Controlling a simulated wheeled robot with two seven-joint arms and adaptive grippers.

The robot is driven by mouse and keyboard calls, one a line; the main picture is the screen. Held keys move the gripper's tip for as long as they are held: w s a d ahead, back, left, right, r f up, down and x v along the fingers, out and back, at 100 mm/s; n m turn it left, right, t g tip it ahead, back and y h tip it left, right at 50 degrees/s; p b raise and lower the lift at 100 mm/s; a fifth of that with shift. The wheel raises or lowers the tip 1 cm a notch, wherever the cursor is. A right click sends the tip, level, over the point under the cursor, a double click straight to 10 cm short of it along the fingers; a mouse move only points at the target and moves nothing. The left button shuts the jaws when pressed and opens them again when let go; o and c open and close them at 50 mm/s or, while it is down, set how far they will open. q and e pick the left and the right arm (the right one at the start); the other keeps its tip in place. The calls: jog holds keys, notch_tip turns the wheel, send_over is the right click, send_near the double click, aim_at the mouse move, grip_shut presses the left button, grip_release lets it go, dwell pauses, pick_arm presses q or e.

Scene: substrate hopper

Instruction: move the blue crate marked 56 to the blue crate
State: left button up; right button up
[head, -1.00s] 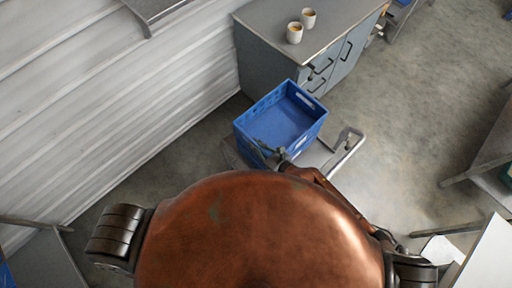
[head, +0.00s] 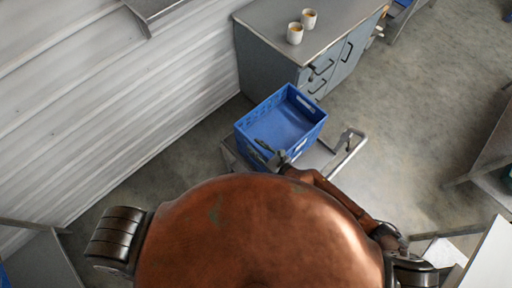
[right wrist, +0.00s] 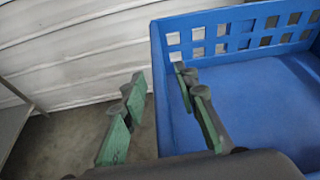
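A blue crate (head: 312,133) with slotted walls is in the middle of the head view, upright and empty, over a low grey cart. A small pale label shows on its side, but I cannot read a number. I cannot tell whether another crate is beneath it. My right gripper (head: 264,150) is at the crate's near left wall. In the right wrist view the gripper (right wrist: 163,98) is open, one finger outside the blue crate's wall (right wrist: 162,70) and the other inside. My left gripper is out of view.
The cart's metal handle (head: 350,145) sticks out right of the crate. A grey cabinet (head: 265,62) with two cups (head: 295,33) stands behind. A white corrugated wall (head: 90,110) is at left. Open floor (head: 425,110) lies right. Blue bits show at the bottom left and top right edges.

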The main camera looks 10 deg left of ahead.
jog(key=shift+s+d+f, duration=0.2)
jog(key=shift+s+f, duration=0.15)
jog(key=shift+f, duration=0.25)
jog(key=shift+s+d, duration=0.1)
jog(key=shift+d, duration=0.05)
jog(key=v, duration=1)
jog(key=shift+r, duration=0.4)
jog(key=shift+s+d+r, duration=0.25)
jog(key=shift+d+r, duration=0.1)
jog(key=shift+d, duration=0.15)
